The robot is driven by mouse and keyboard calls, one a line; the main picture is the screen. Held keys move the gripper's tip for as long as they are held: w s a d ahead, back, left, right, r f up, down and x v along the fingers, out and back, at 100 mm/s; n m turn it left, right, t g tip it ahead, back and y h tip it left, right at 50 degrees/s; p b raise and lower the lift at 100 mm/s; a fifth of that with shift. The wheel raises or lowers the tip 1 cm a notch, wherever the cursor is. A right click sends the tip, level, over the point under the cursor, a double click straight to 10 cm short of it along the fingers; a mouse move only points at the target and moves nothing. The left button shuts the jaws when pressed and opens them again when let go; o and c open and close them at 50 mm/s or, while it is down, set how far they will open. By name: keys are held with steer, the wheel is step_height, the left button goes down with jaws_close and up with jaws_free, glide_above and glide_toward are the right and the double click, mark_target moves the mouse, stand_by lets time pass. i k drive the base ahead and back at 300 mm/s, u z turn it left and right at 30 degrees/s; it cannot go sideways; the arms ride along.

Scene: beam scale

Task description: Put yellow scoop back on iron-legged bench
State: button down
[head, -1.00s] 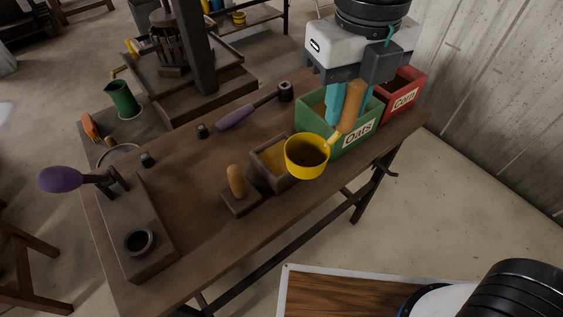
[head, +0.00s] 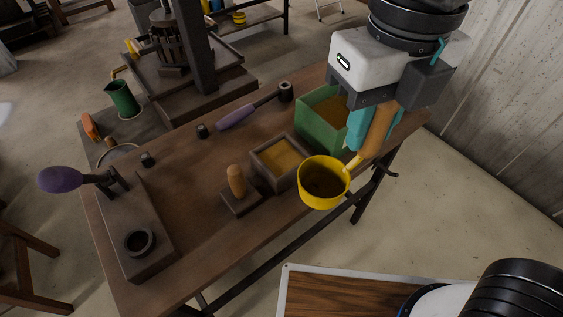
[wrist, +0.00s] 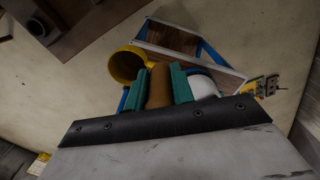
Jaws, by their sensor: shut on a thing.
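The yellow scoop (head: 325,184) has a round cup and a tan handle (head: 379,130). My gripper (head: 368,128) is shut on its handle and holds it in the air at the bench's front right edge, cup toward the lower left. In the wrist view the handle (wrist: 159,86) sits between my teal fingers, with the yellow cup (wrist: 126,65) beyond them. The brown bench (head: 190,198) has dark iron legs (head: 363,203).
A green box (head: 322,122), a small wooden box of yellow grain (head: 279,157) and a block with an orange-tan grip (head: 237,184) stand on the bench. A purple-handled tool (head: 240,115) lies behind. Bare bench top shows at the middle left.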

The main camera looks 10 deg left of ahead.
mark_target(195, 211)
steer(key=k, duration=1)
